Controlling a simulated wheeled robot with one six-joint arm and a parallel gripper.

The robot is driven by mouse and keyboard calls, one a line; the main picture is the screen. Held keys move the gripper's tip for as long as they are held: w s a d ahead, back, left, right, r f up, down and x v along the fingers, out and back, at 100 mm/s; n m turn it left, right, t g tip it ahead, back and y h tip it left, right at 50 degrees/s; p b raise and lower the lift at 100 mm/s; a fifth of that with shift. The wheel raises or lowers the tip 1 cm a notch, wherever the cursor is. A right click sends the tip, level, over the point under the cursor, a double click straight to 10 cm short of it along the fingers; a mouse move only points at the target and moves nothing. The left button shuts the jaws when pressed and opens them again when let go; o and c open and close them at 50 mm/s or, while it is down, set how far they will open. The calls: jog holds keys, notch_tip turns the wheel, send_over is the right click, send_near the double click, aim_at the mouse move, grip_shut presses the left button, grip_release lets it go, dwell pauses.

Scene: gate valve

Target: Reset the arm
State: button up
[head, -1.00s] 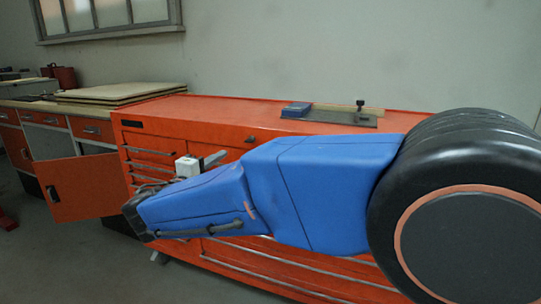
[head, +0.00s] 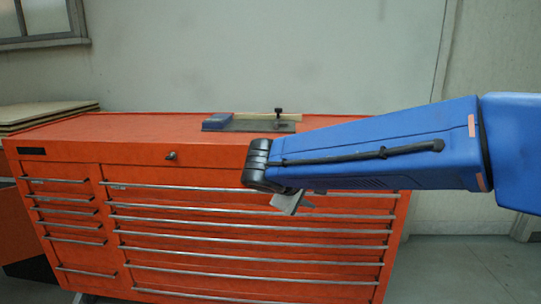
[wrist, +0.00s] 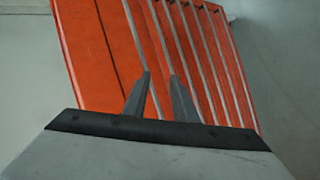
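My gripper (wrist: 160,80) shows in the wrist view as two grey fingers standing apart, with nothing between them. Behind them is the red tool cabinet. In the head view my blue arm reaches in from the right, in front of the cabinet. Only a small pale part of my gripper (head: 289,202) shows there, below the black wrist end; the fingers are mostly hidden. No gate valve is in view.
The red tool cabinet (head: 160,240) with several drawers fills the middle. A blue-and-grey vise-like fixture (head: 250,123) lies on its top. Stacked boards (head: 45,112) are at the left. Floor is open at the right.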

jog(key=s+d+f+m+g+y, duration=0.2)
jog(key=s+d+f+m, duration=0.15)
jog(key=s+d, duration=0.55)
jog(key=s+d+f+m+g+y, duration=0.2)
jog(key=s+d+f+m, duration=0.15)
jog(key=s+d, duration=0.55)
jog(key=s+f+m+y, duration=0.2)
jog(key=s+f, duration=0.3)
jog(key=s, duration=0.3)
jog(key=shift+s, duration=0.25)
jog(key=shift+a, duration=0.2)
